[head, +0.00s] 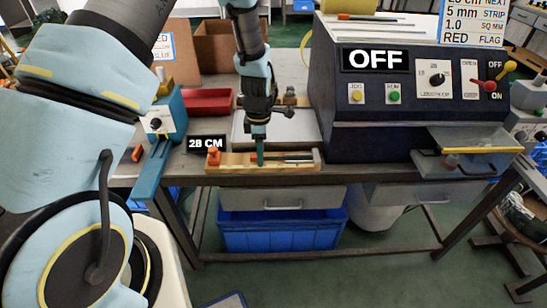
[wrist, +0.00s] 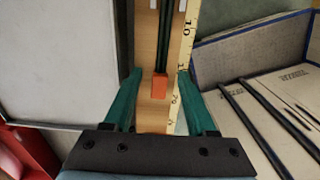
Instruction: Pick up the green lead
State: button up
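A dark, greenish lead (wrist: 164,45) lies lengthwise on a wooden measuring board with a yellow ruler strip (wrist: 186,45). The board (head: 235,166) stands at the bench's front edge in the head view. An orange block (wrist: 160,87) sits at the lead's near end in the wrist view. My gripper (wrist: 160,75) is open, its two green fingers apart on either side of the board and the orange block. It points down over the board in the head view (head: 260,156). Whether the fingertips touch the board is unclear. Nothing is seen held.
A large dark machine (head: 330,110) with an OFF display stands right of the board. A pale plate (wrist: 55,60) lies left in the wrist view. A grey open container (wrist: 235,60) with black rods is on the right there.

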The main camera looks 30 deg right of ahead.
grip_shut()
dwell(0.6)
